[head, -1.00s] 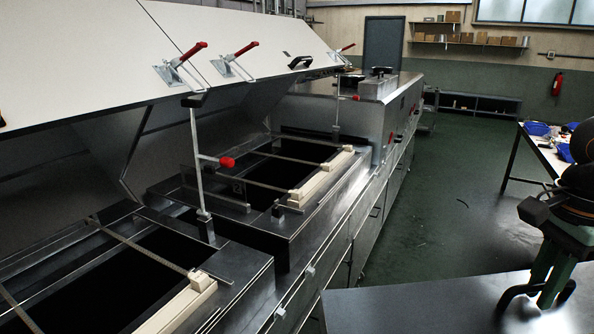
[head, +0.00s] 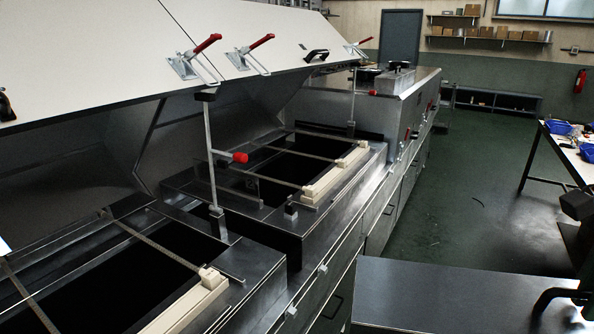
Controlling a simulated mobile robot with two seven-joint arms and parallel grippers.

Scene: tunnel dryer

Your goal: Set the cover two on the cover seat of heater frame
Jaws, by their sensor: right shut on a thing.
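A flat dark grey panel, which I take to be cover two (head: 430,292), fills the lower right of the head view. Its black arched handle (head: 545,298) stands on its top. My right gripper (head: 583,287) is at the right edge, mostly cut off, shut on the handle. The panel is right of the dryer line, apart from the frames as far as I can see. A metal frame (head: 268,222) with an open dark well, thin rods across and a pale block strip lies at centre; it looks like the heater frame. My left gripper is not in view.
A nearer open bay (head: 258,292) lies at lower left. Raised white lids (head: 90,60) with red-handled clamps hang over the bays.

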